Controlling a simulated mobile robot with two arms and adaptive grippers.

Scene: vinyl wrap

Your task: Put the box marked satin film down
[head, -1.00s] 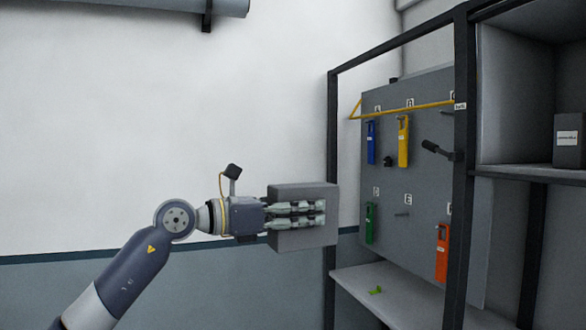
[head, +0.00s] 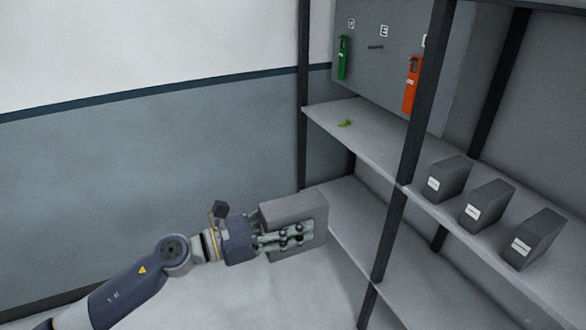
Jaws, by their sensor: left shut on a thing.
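My left gripper (head: 290,239) comes in from the left and is shut on a plain grey box (head: 289,208). The box is held in the air in front of the rack, left of its front posts. No label shows on the faces of the held box that I can see, so I cannot read whether it is the satin film one. My right gripper is not in view.
The rack's middle shelf (head: 377,140) has a bare stretch at left with a small green scrap (head: 345,123). Three grey labelled boxes (head: 480,206) stand at its right. The lower shelf (head: 357,214) looks empty where visible. Dark posts (head: 407,165) stand in front. Green (head: 343,57) and orange (head: 411,84) tools hang above.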

